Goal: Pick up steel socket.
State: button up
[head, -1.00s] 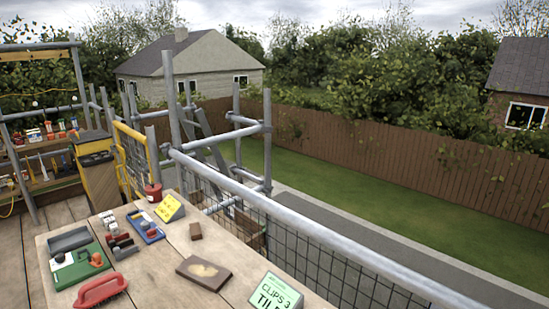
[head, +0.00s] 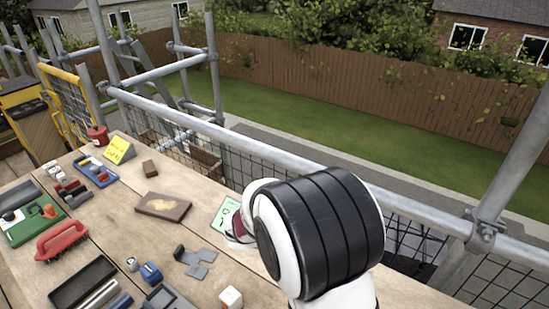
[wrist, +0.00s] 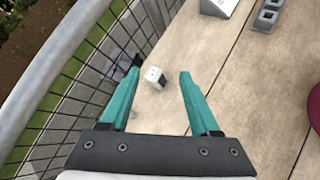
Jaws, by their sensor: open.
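I cannot make out the steel socket for certain. A small silvery round piece (head: 132,263) on the bench in the head view may be it, but it is too small to tell. My gripper (wrist: 155,75) shows in the wrist view with two teal fingers spread apart and nothing held. A small white block (wrist: 154,77) with dark marks lies on the boards beyond the gap between the fingertips. In the head view my arm covers part of the bench's right side, and the fingers are hidden.
A scaffold rail (head: 270,145) with mesh runs along the bench's far edge. A black tray (head: 68,298) with metal pieces, a blue item (head: 151,273), grey brackets (head: 195,258), a red-handled brush (head: 62,240) and a brown tile (head: 163,206) lie on the bench. Bare boards separate them.

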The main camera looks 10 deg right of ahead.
jog(key=w+a+f+n+t+h, duration=0.1)
jog(key=w+a+f+n+t, duration=0.15)
jog(key=w+n, duration=0.25)
jog(key=w+a+f+n+t+h, duration=0.1)
jog(key=w+f+n+t, duration=0.25)
jog(key=w+n, duration=0.2)
jog(key=shift+g, duration=0.3)
jog(key=f, duration=0.8)
jog(key=shift+w+d+f, duration=0.1)
jog(key=shift+w+f, duration=0.05)
jog(key=shift+w, duration=0.25)
jog(key=x, duration=0.4)
jog(key=shift+w+d+f, duration=0.1)
jog(key=shift+w+d, duration=0.1)
jog(key=shift+d, duration=0.1)
grip_shut()
